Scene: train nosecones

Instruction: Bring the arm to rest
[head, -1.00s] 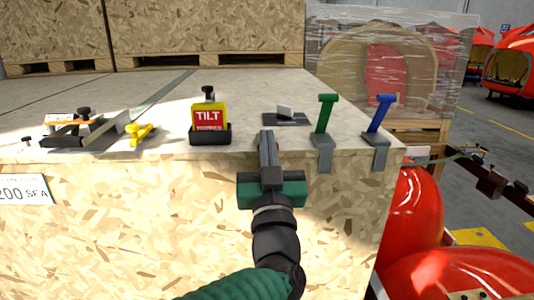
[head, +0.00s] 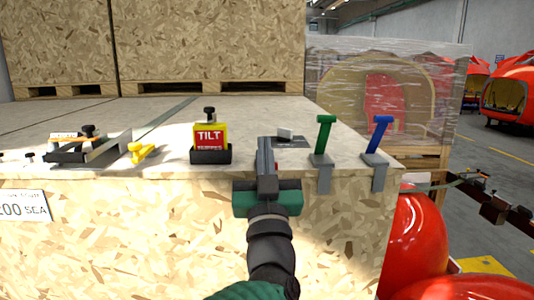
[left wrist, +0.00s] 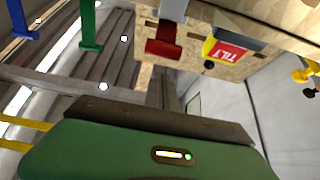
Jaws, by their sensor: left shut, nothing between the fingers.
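My left gripper (head: 266,157) has a green body and dark fingers. It is shut and empty, at the front edge of the crate top (head: 170,115), pointing away from me. Its fingers cover part of a small dark plate with a pale block (head: 285,133). The green body also shows in the left wrist view (left wrist: 150,150); its fingertips are not clear there. My right gripper is not in view.
Left of the gripper are a yellow TILT box (head: 211,138), a yellow clamp (head: 142,152) and a metal fixture (head: 90,147). Right of it, a green handle (head: 323,135) and a blue handle (head: 379,135) stand on edge brackets. Red nosecones (head: 415,240) lie beyond the corner.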

